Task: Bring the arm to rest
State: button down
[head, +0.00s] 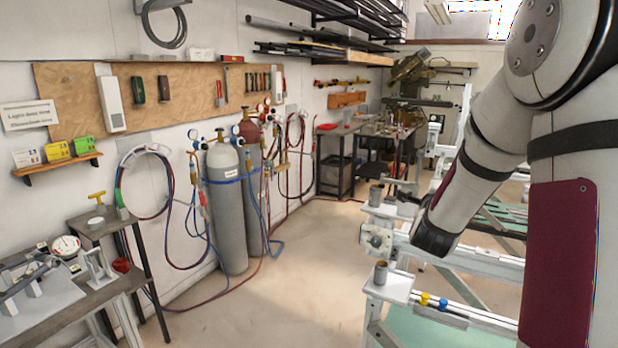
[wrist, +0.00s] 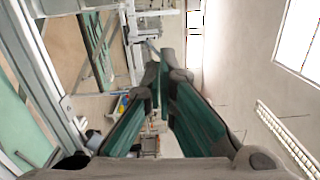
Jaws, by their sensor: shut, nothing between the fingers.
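My gripper (wrist: 158,68) shows in the wrist view, its two green-sided fingers coming together at the tips. It is shut and empty. In the head view my arm comes down from the upper right, and its dark lower end is in front of the pale frame jig (head: 478,316). I cannot make out the fingers clearly there. The wrist view looks along the jig's bars (wrist: 40,70), tilted sideways.
Two grey gas cylinders (head: 226,205) stand by the left wall. A workbench with a dial gauge (head: 66,246) is at the lower left. A dark bench (head: 378,135) and wall racks are at the back. The floor (head: 300,270) between is clear.

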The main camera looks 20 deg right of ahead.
jog(key=s+a+r+n+y, duration=0.2)
jog(key=a+n+y, duration=0.4)
jog(key=a, duration=0.5)
jog(key=s+a+r+n+y, duration=0.1)
jog(key=a+n+y, duration=0.3)
jog(key=a+n, duration=0.65)
jog(key=s+a+f+n+g+y, duration=0.1)
jog(key=s+a+n+g, duration=0.2)
jog(key=s, duration=0.9)
jog(key=s+a+f+n+g+y, duration=0.2)
jog(key=s+a+n+g, duration=0.2)
jog(key=s+a+n, duration=0.4)
jog(key=s+a, duration=0.2)
jog(key=s, duration=0.2)
jog(key=shift+f+n, duration=0.2)
jog(key=shift+n, duration=0.15)
